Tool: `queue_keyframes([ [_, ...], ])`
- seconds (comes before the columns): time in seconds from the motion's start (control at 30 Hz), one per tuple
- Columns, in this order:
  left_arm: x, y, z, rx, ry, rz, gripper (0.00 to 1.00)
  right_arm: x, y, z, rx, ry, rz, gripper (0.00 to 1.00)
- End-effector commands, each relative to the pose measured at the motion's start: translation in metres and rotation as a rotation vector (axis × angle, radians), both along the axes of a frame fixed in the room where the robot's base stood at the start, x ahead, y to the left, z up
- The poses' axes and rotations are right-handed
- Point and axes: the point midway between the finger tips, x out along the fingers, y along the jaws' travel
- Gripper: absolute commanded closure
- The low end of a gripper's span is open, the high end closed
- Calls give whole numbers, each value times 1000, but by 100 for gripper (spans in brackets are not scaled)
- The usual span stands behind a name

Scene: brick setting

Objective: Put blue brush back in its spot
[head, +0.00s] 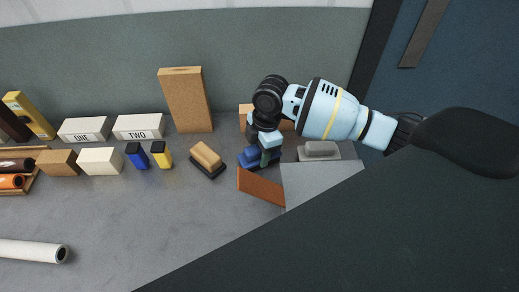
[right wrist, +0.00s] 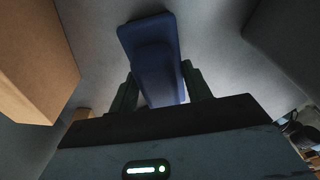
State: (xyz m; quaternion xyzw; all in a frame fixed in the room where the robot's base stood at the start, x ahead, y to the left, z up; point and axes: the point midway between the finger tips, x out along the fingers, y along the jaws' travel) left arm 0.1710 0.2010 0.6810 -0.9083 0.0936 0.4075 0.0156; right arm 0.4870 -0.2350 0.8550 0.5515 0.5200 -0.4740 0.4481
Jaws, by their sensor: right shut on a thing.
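The blue brush (head: 248,158) is low over the grey counter, partly hidden by my right gripper (head: 264,153). In the right wrist view the blue brush (right wrist: 155,55) sits between the two dark fingers of my right gripper (right wrist: 160,88), which is shut on it. I cannot tell whether the brush touches the counter. A tan brush with a dark base (head: 207,159) lies to its left. A grey brush (head: 320,150) lies to its right. My left gripper is not in view.
A brown slab (head: 262,187) stands just in front of the gripper. A tall cardboard box (head: 186,99) stands behind. White boxes marked ONE (head: 84,130) and TWO (head: 139,127), blue (head: 137,156) and yellow (head: 161,155) items are at left. The front-left counter is mostly clear around a white tube (head: 32,251).

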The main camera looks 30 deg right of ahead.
Motion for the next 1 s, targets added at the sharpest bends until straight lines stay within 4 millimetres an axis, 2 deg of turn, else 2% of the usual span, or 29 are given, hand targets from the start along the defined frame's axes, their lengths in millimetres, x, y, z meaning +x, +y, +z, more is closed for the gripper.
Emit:
queue_keyframes([
  [0.03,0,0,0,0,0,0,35,0,0,-2,0,1,0,73],
  [0.07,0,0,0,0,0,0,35,0,0,-2,0,1,0,49],
  [0.2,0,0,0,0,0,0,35,0,0,-2,0,1,0,30],
  [0.5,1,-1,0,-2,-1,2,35,0,0,-1,0,0,0,30],
  [0.63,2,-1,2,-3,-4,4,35,1,-1,9,1,-3,1,30],
  [0.77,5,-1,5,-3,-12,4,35,1,-4,30,0,-5,0,30],
  [1.0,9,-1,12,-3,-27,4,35,0,-11,78,0,-5,-1,30],
])
